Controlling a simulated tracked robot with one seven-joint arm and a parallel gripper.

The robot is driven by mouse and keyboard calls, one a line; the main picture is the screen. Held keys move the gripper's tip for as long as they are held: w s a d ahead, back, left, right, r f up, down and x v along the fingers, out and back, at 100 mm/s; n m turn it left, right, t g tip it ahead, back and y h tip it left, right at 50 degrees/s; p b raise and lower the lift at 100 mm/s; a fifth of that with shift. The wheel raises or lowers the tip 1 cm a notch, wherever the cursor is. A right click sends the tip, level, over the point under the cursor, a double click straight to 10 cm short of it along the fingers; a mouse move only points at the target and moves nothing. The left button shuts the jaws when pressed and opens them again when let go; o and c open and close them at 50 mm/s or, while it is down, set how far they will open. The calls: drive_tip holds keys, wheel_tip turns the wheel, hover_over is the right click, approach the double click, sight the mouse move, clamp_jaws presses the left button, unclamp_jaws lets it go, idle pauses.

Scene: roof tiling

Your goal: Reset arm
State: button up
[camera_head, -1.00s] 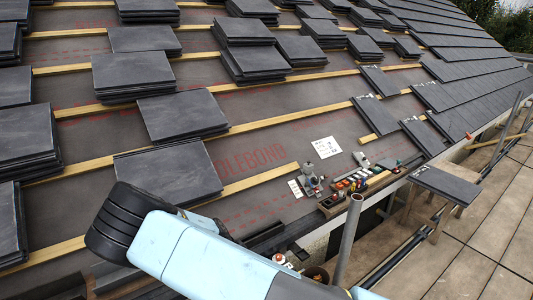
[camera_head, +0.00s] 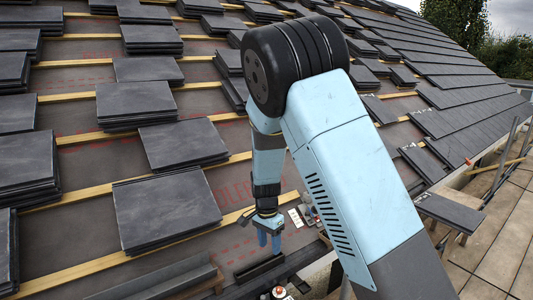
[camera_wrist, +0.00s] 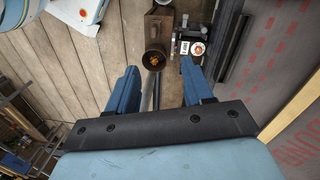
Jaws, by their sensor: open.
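My gripper (camera_head: 269,238) hangs at the end of my raised arm, pointing down near the lower edge of the roof. In the wrist view my gripper (camera_wrist: 160,80) shows two blue fingers spread apart with nothing between them. Beyond the fingers, a round container with orange-brown contents (camera_wrist: 154,60) and a small white-topped item (camera_wrist: 197,48) sit below, apart from the gripper. In the head view my arm hides the middle of the roof and most of the tools.
Stacks of dark slates (camera_head: 168,210) lie on wooden battens (camera_head: 60,199) over grey underlay. A dark gutter-like length (camera_head: 160,281) lies at the bottom.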

drive_tip(key=s+d+r+n+t+y, duration=0.1)
drive_tip(key=s+d+r, duration=0.1)
drive_tip(key=d+r, duration=0.35)
drive_tip(key=s+d+r+n+y, duration=0.1)
drive_tip(key=s+d+r, duration=0.1)
drive_tip(key=r, duration=0.6)
drive_tip(key=s+d+r+n+t, duration=0.2)
drive_tip(key=s+d+r, duration=0.5)
drive_tip(key=s, duration=0.4)
drive_tip(key=s+d+r+n+t+h, duration=0.1)
drive_tip(key=s+d+r+n+t, duration=0.2)
drive_tip(key=s+d+r, duration=0.5)
drive_tip(key=shift+s+r+n+t, duration=0.3)
drive_tip(key=shift+s+r+n, duration=0.6)
drive_tip(key=shift+s, duration=0.7)
drive_tip(key=shift+r, duration=0.1)
